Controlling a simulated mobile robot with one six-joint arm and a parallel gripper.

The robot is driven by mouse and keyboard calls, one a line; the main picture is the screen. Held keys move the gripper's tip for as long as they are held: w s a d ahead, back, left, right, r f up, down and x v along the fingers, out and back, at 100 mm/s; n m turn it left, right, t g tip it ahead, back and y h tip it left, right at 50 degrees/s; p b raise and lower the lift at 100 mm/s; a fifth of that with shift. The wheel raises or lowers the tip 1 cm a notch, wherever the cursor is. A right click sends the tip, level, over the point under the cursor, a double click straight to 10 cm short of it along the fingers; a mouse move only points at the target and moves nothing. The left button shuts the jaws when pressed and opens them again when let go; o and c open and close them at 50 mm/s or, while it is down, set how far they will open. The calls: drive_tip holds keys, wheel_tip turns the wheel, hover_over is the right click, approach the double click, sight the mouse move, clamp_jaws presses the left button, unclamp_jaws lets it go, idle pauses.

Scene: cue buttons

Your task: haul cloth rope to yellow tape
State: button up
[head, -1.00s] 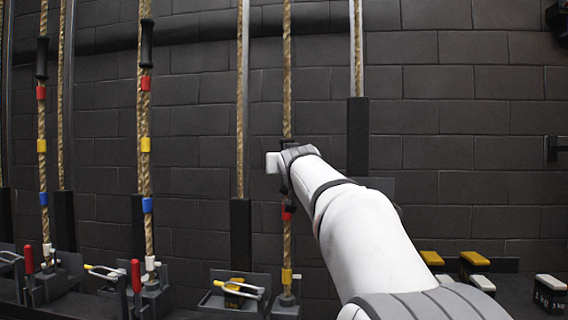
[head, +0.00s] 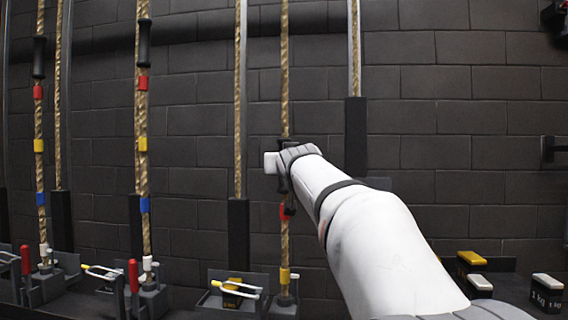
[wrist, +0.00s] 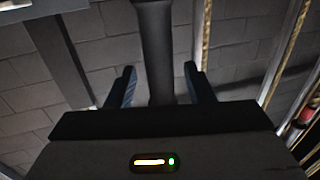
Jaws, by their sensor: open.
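My gripper (head: 284,165) is at the third tan rope (head: 285,75) from the left among those with tape bands. In the wrist view, its two fingers (wrist: 160,86) are open, one on each side of a dark upright handle (wrist: 155,45); contact cannot be told. In the head view my gripper hides most of this handle. Below it the rope carries a red band and, lower, a yellow tape (head: 284,275), just above a grey base. I cannot tell which rope is the cloth one.
Two similar ropes (head: 142,110) (head: 38,115) with black handles and red, yellow, blue and white bands hang at left. Red levers (head: 133,275) and pale-handled clamps (head: 236,287) stand below. Yellow-topped and white-topped weights (head: 472,258) sit at lower right. A dark brick wall is behind.

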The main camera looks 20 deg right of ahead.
drive_tip(key=v, duration=0.4)
drive_tip(key=shift+s+a, duration=0.1)
drive_tip(key=shift+s, duration=0.25)
idle(0.5)
drive_tip(key=s+a+f+n+g+y+p, duration=0.1)
drive_tip(key=s+a+f+g+p, duration=0.3)
drive_tip(key=s+p, duration=0.5)
drive_tip(key=s+a+f+n+g+y+p, duration=0.1)
drive_tip(key=s+a+f+g+p, duration=0.3)
drive_tip(key=s+p, duration=0.6)
drive_tip(key=s+a+f+n+g+y+p, duration=0.1)
drive_tip(key=s+a+f+g+p, duration=0.3)
drive_tip(key=s+p, duration=0.5)
drive_tip(key=f+g+y+p, duration=0.1)
drive_tip(key=g+p, duration=0.1)
drive_tip(key=p, duration=0.2)
drive_tip(key=shift+s+f+g+y, duration=0.3)
drive_tip(key=shift+s+g, duration=0.05)
drive_tip(key=shift+g, duration=0.05)
drive_tip(key=shift+d, duration=0.1)
drive_tip(key=shift+c, duration=0.3)
